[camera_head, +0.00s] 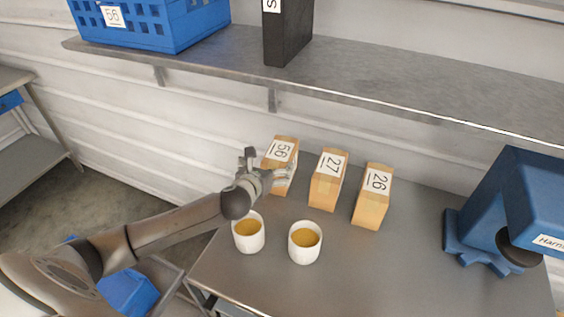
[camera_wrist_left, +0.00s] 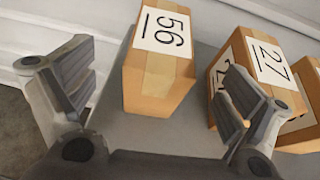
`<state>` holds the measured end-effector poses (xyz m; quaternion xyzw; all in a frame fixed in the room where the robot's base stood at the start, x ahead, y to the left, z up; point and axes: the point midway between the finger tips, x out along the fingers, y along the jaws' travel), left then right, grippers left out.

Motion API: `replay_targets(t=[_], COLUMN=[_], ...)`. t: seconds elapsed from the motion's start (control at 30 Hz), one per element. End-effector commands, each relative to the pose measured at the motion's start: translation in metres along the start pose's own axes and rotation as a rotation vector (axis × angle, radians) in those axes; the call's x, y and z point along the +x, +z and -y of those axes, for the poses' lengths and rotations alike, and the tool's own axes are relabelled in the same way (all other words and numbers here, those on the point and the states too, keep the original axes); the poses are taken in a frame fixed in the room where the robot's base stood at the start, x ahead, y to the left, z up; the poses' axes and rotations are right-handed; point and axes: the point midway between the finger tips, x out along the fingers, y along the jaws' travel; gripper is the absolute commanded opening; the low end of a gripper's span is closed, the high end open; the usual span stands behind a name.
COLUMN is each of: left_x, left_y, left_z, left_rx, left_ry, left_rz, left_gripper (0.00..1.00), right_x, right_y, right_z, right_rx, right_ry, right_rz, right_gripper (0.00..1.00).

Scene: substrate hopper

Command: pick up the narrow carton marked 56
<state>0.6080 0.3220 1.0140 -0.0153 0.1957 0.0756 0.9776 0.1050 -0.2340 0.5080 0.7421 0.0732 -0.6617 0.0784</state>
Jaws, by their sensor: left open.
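The narrow carton marked 56 (camera_head: 281,158) stands on the table at the left end of a row of cartons. In the left wrist view the carton (camera_wrist_left: 158,62) shows its white label 56 on top, between and beyond the fingers. My left gripper (camera_head: 268,167) is open, with its fingers at the carton's near and left side in the head view. In the left wrist view the open gripper (camera_wrist_left: 155,95) has one finger left of the carton and one in front of the carton marked 27 (camera_wrist_left: 262,70). I see no contact. My right gripper is not in view.
Cartons marked 27 (camera_head: 328,180) and 26 (camera_head: 373,197) stand to the right. Two white cups (camera_head: 248,238) (camera_head: 305,250) with yellowish contents stand in front, close to my left arm. A shelf (camera_head: 350,85) overhangs behind. A blue machine (camera_head: 500,215) stands at right.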

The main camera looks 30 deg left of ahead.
Motion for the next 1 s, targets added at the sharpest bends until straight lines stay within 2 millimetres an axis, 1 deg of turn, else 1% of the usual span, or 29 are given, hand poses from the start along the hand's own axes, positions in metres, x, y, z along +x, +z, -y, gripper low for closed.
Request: replay_targets(t=[0.1,0.2,0.3,0.43,0.6,0.67,0.8,0.9,1.0], left_x=[0.016,0.027,0.034,0.038,0.047,0.053,0.068,0.079,0.085], left_y=[0.002,0.001,0.002,0.001,0.003,0.003,0.004,0.003,0.003], left_z=[0.000,0.001,0.001,0.001,0.001,0.002,0.003,0.003,0.003], left_rx=[-0.001,-0.002,-0.001,0.000,-0.001,-0.002,-0.001,-0.001,-0.001], left_ry=[0.001,0.001,0.000,-0.001,0.000,0.000,0.000,0.001,0.000], left_rz=[0.000,0.000,0.001,0.000,0.000,0.000,0.000,0.000,0.001], left_gripper=[0.98,0.98,0.98,0.98,0.98,0.98,0.98,0.98,0.98], right_x=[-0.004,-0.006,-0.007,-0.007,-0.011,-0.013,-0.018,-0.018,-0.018], right_y=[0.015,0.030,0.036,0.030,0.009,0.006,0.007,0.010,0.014], right_z=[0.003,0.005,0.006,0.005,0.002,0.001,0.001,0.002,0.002], right_rx=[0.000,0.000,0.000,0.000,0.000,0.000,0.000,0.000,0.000], right_ry=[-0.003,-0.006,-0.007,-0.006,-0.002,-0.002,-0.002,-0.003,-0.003], right_rz=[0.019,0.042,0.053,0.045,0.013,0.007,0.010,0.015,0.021], right_gripper=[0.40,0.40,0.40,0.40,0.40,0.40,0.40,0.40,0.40])
